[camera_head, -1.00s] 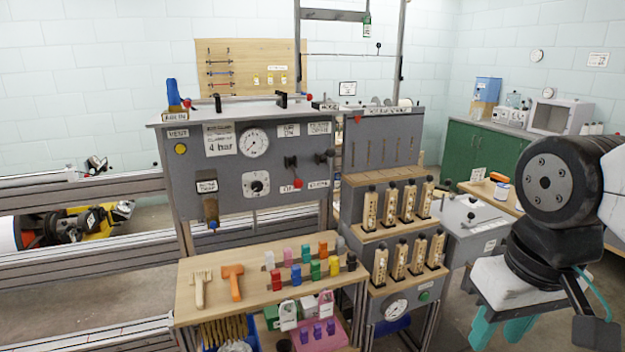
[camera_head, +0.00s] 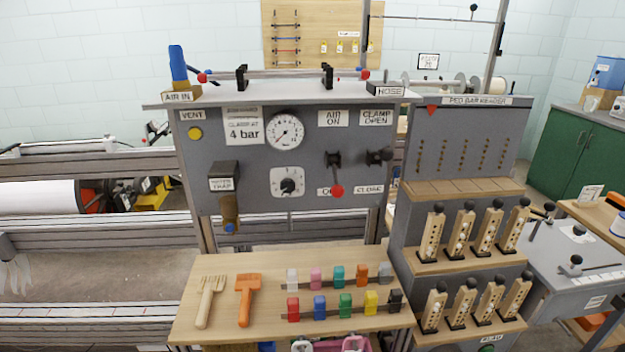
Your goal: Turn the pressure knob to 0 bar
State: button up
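The black pressure knob (camera_head: 289,185) sits on a square white scale plate in the lower middle of the grey panel (camera_head: 240,170). Its pointer and the scale marks are too small to read. A round white gauge (camera_head: 285,132) is above it; its needle seems to point to the lower left, but the value cannot be read. A sign reading 4 bar (camera_head: 243,128) is left of the gauge. My gripper is not in view, and nothing covers the knob.
A lever with a red ball (camera_head: 337,190) and a black knob (camera_head: 379,156) stick out right of the dial. A water trap (camera_head: 225,185) hangs at left.

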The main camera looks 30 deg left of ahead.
aim_at(287, 186)
jog(key=u, duration=0.45)
jog(key=i, duration=1)
jog(key=u, duration=0.2)
